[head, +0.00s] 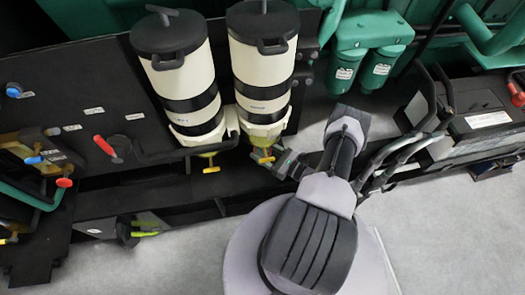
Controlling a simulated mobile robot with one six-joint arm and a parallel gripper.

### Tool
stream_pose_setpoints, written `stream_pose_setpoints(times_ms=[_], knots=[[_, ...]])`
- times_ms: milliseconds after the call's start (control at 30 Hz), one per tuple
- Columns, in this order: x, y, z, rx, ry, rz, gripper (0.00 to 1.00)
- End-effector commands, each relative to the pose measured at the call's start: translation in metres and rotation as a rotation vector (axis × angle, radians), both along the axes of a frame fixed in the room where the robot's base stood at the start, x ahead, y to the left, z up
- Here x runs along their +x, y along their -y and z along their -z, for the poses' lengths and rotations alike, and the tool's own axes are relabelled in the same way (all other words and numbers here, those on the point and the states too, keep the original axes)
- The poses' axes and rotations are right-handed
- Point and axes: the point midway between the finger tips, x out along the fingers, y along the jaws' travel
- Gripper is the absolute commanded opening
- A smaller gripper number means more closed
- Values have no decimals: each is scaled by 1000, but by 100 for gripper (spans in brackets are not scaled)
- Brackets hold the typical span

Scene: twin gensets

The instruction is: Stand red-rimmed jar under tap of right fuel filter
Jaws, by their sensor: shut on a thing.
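The right fuel filter (263,65) is a cream cylinder with black bands and a black lid. Below its clear yellowish bowl is a yellow tap (263,157). My gripper (279,159) reaches in from the right, close beside this tap. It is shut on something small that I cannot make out. Whether the gripper touches the tap is unclear. I cannot make out the red-rimmed jar; my gripper and arm hide part of the area around the tap.
The left fuel filter (183,75) stands close beside the right one, with its own yellow tap (211,169). A red lever (105,146) is on the dark panel. A black battery (485,115) is at the right. Grey floor (150,265) lies open in front.

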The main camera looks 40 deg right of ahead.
Motion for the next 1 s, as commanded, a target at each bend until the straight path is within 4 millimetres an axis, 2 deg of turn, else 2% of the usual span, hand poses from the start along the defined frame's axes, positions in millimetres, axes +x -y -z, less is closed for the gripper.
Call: stream_pose_setpoints(times_ms=[100, 133, 200, 233, 567, 667, 1000], knots=[[0, 0, 3, 0, 0, 0, 13], [0, 0, 3, 0, 0, 0, 64], [0, 0, 3, 0, 0, 0, 78], [0, 0, 3, 0, 0, 0, 80], [0, 0, -1, 0, 0, 0, 80], [-16, 5, -2, 1, 0, 5, 80], [-98, 25, -2, -1, 0, 5, 80]])
